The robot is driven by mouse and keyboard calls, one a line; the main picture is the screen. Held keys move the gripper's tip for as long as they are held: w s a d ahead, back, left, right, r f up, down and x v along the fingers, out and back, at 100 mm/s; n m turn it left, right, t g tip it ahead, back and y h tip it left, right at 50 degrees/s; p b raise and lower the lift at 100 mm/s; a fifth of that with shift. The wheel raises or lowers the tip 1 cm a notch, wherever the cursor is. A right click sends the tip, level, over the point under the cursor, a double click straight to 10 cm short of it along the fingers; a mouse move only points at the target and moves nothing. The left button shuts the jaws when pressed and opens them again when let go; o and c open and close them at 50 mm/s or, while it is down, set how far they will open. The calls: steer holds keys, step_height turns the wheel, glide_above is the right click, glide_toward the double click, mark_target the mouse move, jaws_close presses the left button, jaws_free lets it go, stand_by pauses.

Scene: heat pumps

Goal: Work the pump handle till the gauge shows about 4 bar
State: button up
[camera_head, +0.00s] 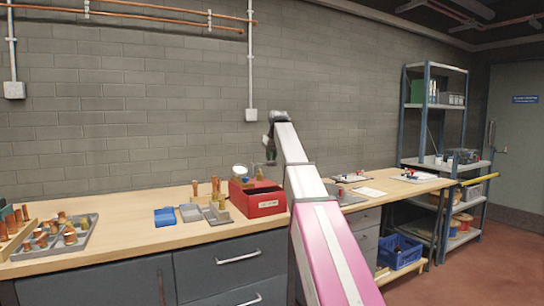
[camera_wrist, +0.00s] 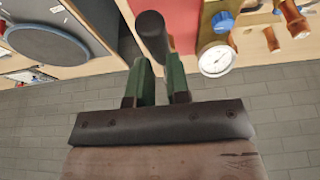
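The red pump box (camera_head: 262,204) stands on the wooden workbench (camera_head: 130,236). Its round white-faced gauge (camera_head: 240,170) rises at the box's left; the gauge (camera_wrist: 216,60) also shows in the wrist view, tilted, its needle too small to read. My gripper (camera_head: 269,150) points down above the box. In the wrist view its two green fingers (camera_wrist: 159,62) stand a little apart, at the near end of the dark, round-ended handle (camera_wrist: 151,32). The handle seems to reach between the fingertips; whether they press on it is unclear. In the head view the handle is hard to make out.
Left of the box are a blue tray (camera_head: 165,217), a grey tray (camera_head: 190,212) and copper fittings in a larger grey tray (camera_head: 85,238). Papers (camera_head: 369,192) lie on the bench at right. A shelf rack (camera_head: 421,135) stands farther right. The brick wall rises behind the bench.

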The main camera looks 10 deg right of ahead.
steer(key=shift+f, duration=3.7)
steer(key=shift+r, duration=6.05)
steer(key=shift+f, duration=0.1)
